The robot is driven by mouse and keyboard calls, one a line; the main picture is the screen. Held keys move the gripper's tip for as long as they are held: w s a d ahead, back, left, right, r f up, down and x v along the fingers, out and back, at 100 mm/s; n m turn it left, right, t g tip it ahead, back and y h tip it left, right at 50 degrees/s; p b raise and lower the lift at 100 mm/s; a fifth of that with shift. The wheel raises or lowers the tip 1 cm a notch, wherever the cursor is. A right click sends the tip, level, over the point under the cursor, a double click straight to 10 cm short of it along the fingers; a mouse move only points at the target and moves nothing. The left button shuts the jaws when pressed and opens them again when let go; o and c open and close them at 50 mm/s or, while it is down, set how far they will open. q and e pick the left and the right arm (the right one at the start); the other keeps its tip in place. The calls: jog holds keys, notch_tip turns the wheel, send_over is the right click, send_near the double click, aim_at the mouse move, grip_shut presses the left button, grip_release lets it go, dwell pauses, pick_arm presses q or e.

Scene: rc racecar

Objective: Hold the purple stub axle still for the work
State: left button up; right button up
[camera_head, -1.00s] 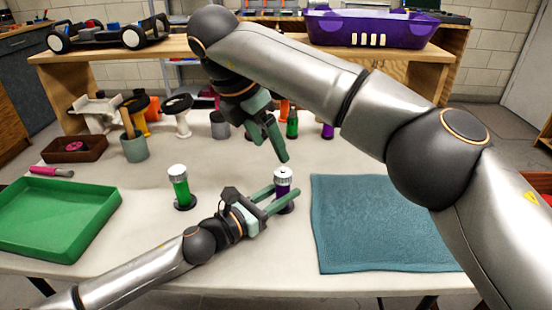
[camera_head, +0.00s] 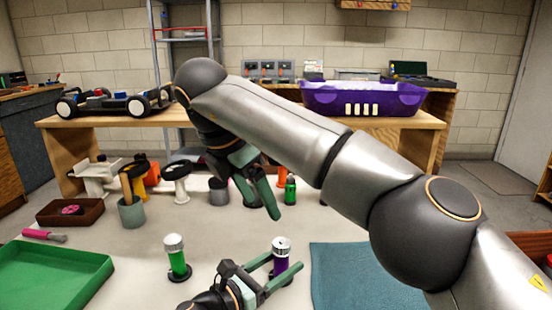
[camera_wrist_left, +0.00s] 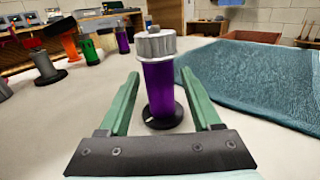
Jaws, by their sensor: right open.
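The purple stub axle (camera_head: 281,259) stands upright on the table, with a silver threaded top and a dark round base. It shows large in the left wrist view (camera_wrist_left: 160,85). My left gripper (camera_head: 283,262) is open, with its green fingers on either side of the axle; the left wrist view shows a gap on both sides. My right gripper (camera_head: 262,190) is open and empty, above the table behind the purple axle. A similar green stub axle (camera_head: 177,260) stands upright to the left of the purple one.
A teal towel (camera_head: 340,275) lies right of the axle, a green tray (camera_head: 50,275) at left. Behind stand a grey cup (camera_head: 132,213), a brown box (camera_head: 68,212) and several small parts. A wooden shelf (camera_head: 90,135) carries a car chassis (camera_head: 115,102) and a purple car body (camera_head: 362,98).

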pick_arm(q)
jog(key=shift+o, duration=0.4)
jog(key=shift+s+a, duration=0.25)
jog(key=v, duration=1.1)
jog(key=shift+a, duration=0.1)
jog(key=shift+s, duration=0.1)
jog(key=shift+s, duration=0.1)
